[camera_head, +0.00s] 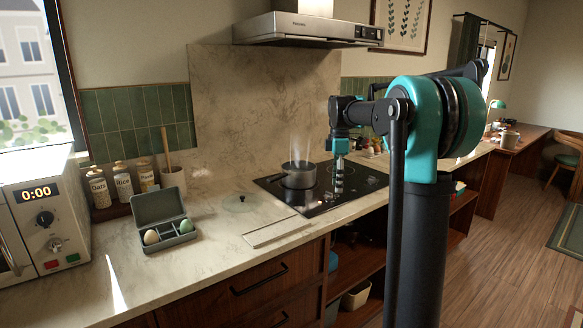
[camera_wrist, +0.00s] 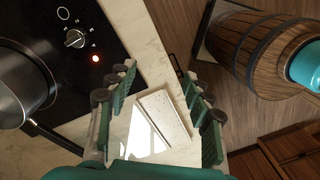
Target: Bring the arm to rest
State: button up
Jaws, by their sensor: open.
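My arm reaches over the counter in the head view. My gripper (camera_head: 340,158) hangs above the black cooktop (camera_head: 330,203), to the right of the steaming pot (camera_head: 298,177). In the wrist view my gripper (camera_wrist: 157,80) has its two teal fingers spread wide apart, with nothing between them. The fingers point toward the counter edge, with a pale flat board (camera_wrist: 163,112) in the background beyond them. The pot (camera_wrist: 20,85) shows at the left edge, apart from the fingers. The arm's column hides part of the counter at the right.
A range hood (camera_head: 310,28) overhangs the cooktop. On the left counter are a microwave (camera_head: 45,215), several jars (camera_head: 122,180), an open grey box (camera_head: 160,205) holding small rounded items and a glass lid (camera_head: 240,203). Wooden floor (camera_head: 510,230) at the right is clear.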

jog(key=s+d+f+m+t, duration=0.1)
jog(key=s+f+m+t, duration=0.1)
jog(key=s+f+m, duration=0.7)
jog(key=s+d+f+m+t, duration=0.2)
jog(key=s+f+m, duration=0.6)
jog(key=s+f, duration=0.7)
jog(key=s, duration=0.7)
jog(key=shift+d+m+t, duration=0.25)
jog(key=shift+m+t, duration=0.15)
